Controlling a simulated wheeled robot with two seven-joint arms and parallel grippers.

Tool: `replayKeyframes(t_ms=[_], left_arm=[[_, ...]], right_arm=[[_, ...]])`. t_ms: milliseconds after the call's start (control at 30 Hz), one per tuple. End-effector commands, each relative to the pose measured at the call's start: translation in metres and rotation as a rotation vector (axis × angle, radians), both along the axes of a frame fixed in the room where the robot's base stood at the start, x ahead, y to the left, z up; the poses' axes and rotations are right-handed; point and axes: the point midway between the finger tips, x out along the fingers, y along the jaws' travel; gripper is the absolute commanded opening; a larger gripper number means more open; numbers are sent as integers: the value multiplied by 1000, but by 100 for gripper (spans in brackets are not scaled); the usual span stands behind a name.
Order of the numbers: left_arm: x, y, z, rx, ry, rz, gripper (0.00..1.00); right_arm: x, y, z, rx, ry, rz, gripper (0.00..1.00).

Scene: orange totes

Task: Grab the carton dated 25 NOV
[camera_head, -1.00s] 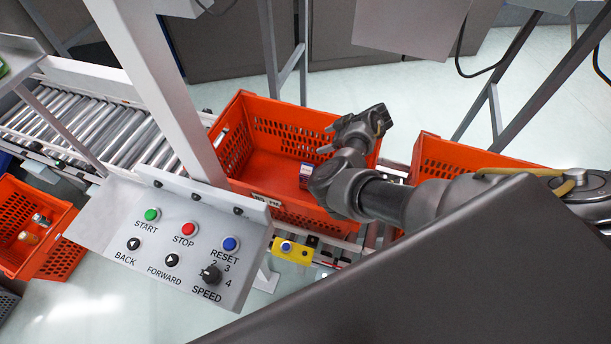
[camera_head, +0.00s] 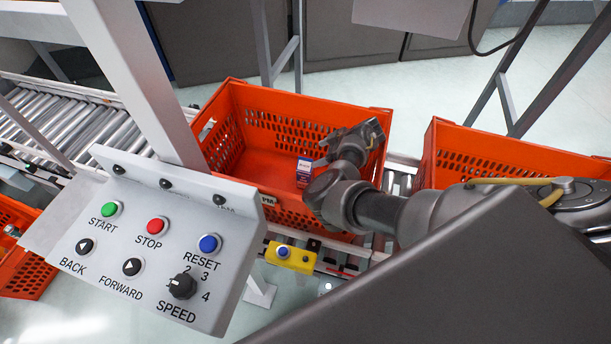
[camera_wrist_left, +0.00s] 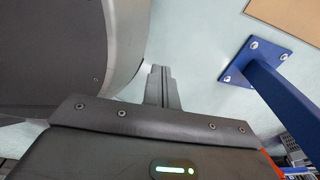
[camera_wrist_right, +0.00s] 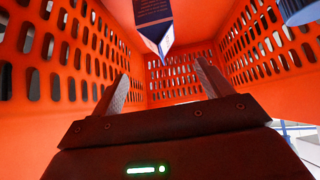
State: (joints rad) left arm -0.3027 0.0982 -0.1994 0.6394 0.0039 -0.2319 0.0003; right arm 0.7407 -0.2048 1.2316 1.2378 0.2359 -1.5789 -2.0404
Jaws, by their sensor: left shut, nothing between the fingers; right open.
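A small blue, white and reddish carton (camera_head: 304,172) stands inside the middle orange tote (camera_head: 225,165). I cannot read a date on it. My right gripper (camera_head: 320,153) is inside that tote, just right of the carton. In the right wrist view its fingers (camera_wrist_right: 160,75) are spread and empty. A dark blue carton (camera_wrist_right: 153,22) with a white side shows ahead of them at the top, apart from both fingers. My left gripper (camera_wrist_left: 160,76) is shut and empty over the floor, away from the totes.
A control panel (camera_head: 140,285) on a white post stands in front, left of the tote. Another orange tote (camera_head: 480,150) is at the right, and one (camera_head: 25,270) at the lower left. A grey-blue round thing (camera_wrist_right: 298,10) shows in the right wrist view. A blue post (camera_wrist_left: 275,85) stands near my left gripper.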

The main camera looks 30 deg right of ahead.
Motion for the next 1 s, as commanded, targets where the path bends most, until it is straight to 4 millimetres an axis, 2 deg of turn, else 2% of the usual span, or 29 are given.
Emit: replayKeyframes(t_ms=[233, 567, 833, 1000], left_arm=[[-1, 0, -5, 0, 2, 0, 0], [3, 4, -6, 5, -6, -2, 0], [2, 6, -14, 9, -1, -1, 0], [3, 11, -16, 17, 0, -2, 0]], right_arm=[[19, 20, -27, 3, 0, 4, 78], [27, 28, -36, 2, -1, 4, 78], [44, 47, -64, 4, -1, 5, 78], [49, 52, -70, 1, 0, 4, 78]])
